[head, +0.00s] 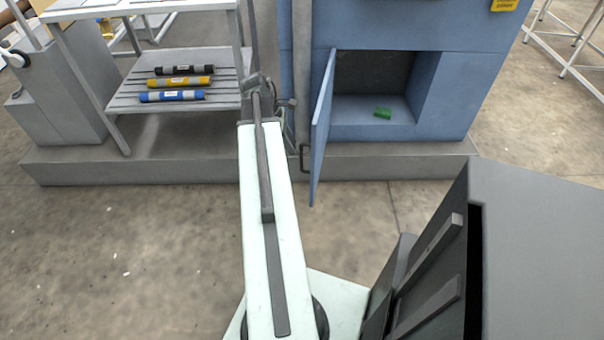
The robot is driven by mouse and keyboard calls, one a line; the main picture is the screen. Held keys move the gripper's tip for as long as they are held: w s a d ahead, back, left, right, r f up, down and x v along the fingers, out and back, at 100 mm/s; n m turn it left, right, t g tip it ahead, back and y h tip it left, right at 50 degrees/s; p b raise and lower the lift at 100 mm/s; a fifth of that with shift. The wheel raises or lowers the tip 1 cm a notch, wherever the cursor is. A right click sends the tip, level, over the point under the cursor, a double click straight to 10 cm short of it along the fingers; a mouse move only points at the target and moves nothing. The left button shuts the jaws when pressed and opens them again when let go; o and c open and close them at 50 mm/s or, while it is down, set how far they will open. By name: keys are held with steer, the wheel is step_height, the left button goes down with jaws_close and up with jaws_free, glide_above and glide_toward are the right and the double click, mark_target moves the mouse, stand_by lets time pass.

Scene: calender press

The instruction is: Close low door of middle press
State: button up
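The low door (321,130) of the blue press (420,130) stands wide open, swung out on its left-hand side toward me. A dark handle (304,158) is on the door's outer face near its free edge. Behind the door the compartment (372,106) is open, with a small green object (382,113) on its floor. My arm reaches forward to the left of the door. The end of my arm is near the press's left edge, beside the shelf; the fingers are too small and overlapped to make out.
A grey metal shelf (130,98) at the left holds black, yellow and blue rolls (172,96). A low concrete plinth (140,172) runs under the shelf and press. The floor (120,250) in front at left is clear. White metal frames (565,40) stand at far right.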

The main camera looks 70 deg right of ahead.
steer(key=b, duration=0.6)
glide_above(301, 168)
steer(key=f, duration=0.7)
steer(key=shift+w+d, duration=0.2)
steer(key=shift+w, duration=0.15)
steer(key=shift+s+d+f+b, duration=0.1)
steer(key=shift+s+f+b, duration=0.2)
steer(key=shift+b, duration=0.25)
steer(key=shift+r, duration=0.1)
jaws_close()
